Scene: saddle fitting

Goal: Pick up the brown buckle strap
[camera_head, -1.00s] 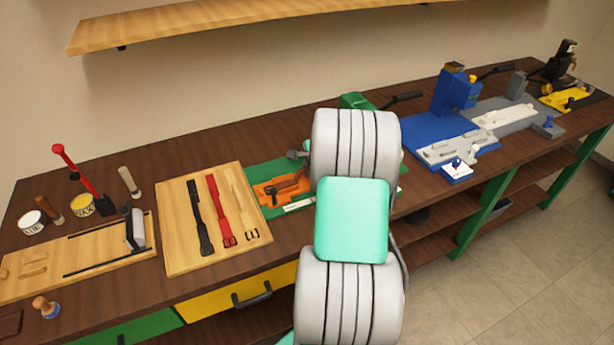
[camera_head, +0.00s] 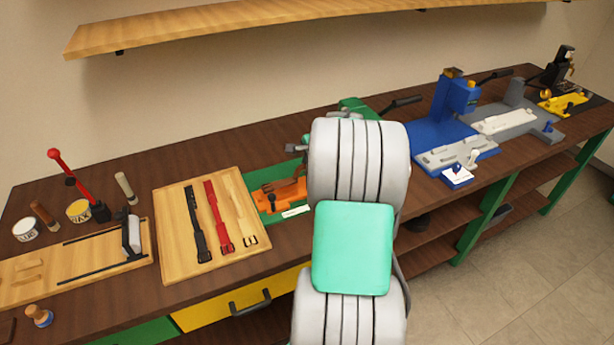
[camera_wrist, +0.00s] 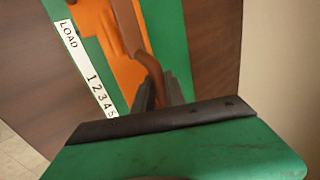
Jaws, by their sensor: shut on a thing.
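The brown buckle strap (camera_wrist: 147,62) runs down between the two dark fingers of my gripper (camera_wrist: 159,92) in the wrist view, and the fingers are shut on its lower end. The orange fixture (camera_wrist: 103,28) lies beneath and beside the strap. In the head view the strap (camera_head: 268,187) shows at the orange fixture (camera_head: 290,192), left of my arm. Whether the strap still touches the fixture is unclear. My arm hides most of the gripper there. A green block with a dark edge covers the lower part of the wrist view.
A wooden board (camera_head: 176,242) with black, red and cream straps lies left of the fixture. A green press (camera_head: 357,107) stands behind my arm. Blue (camera_head: 452,108) and yellow (camera_head: 562,104) stations are farther right. A shelf (camera_head: 250,30) hangs above the bench.

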